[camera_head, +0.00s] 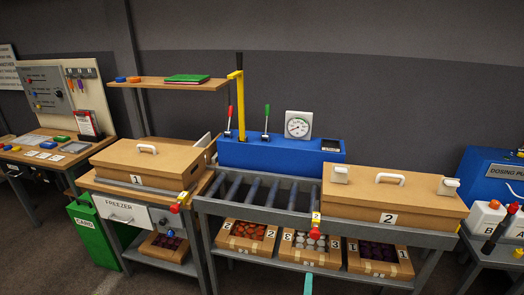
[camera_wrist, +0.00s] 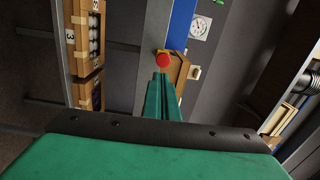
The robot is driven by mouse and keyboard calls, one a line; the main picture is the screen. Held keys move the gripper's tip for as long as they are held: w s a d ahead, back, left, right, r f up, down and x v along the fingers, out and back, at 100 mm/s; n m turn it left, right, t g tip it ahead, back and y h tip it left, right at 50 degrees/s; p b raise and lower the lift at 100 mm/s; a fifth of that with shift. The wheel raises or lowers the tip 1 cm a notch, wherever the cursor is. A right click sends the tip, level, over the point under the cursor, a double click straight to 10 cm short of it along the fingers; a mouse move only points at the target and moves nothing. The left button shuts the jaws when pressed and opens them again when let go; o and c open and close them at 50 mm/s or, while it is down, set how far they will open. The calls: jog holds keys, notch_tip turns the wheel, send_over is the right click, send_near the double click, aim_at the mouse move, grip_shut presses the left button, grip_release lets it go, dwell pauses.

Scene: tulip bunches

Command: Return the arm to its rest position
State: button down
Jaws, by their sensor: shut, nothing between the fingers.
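My gripper (camera_wrist: 161,80) shows in the wrist view as two green fingers pressed together, with nothing between them. Its green tip (camera_head: 308,284) also shows at the bottom edge of the head view, in front of the roller conveyor (camera_head: 262,213). The tips point toward a red button (camera_wrist: 163,61) and appear apart from it, though the gap is hard to judge. In the head view this red button (camera_head: 314,233) sits on a yellow mount at the conveyor's front edge. The rest of my arm is outside the head view.
Closed cardboard box 1 (camera_head: 150,165) stands on the left bench and box 2 (camera_head: 385,205) on the conveyor's right. Open boxes of tulips (camera_head: 247,238) sit on the shelf below. A blue machine (camera_head: 280,158) stands behind. Floor is visible at the lower left.

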jog(key=s+a+f+n+y, duration=0.1)
jog(key=s+a+f+n, duration=0.2)
jog(key=s, duration=0.5)
jog(key=s+a+f+n+g+y, duration=0.1)
jog(key=s+a+n, duration=0.35)
jog(key=s, duration=0.25)
jog(key=s+a+f+n, duration=0.25)
jog(key=s+a, duration=0.25)
jog(key=s, duration=0.3)
jog(key=s+a+r+n+y, duration=0.1)
jog(key=s+r+n, duration=0.1)
jog(key=s, duration=0.4)
jog(key=s+a+r+n+y, duration=0.1)
jog(key=s+a+r+n, duration=0.1)
jog(key=s+n, duration=0.3)
jog(key=s+a+r+n+g+y, duration=0.1)
jog(key=s+a+r+n, duration=0.1)
jog(key=s, duration=0.5)
jog(key=shift+s+a+r+n, duration=0.2)
jog(key=shift+r+n, duration=0.6)
jog(key=shift+n, duration=0.1)
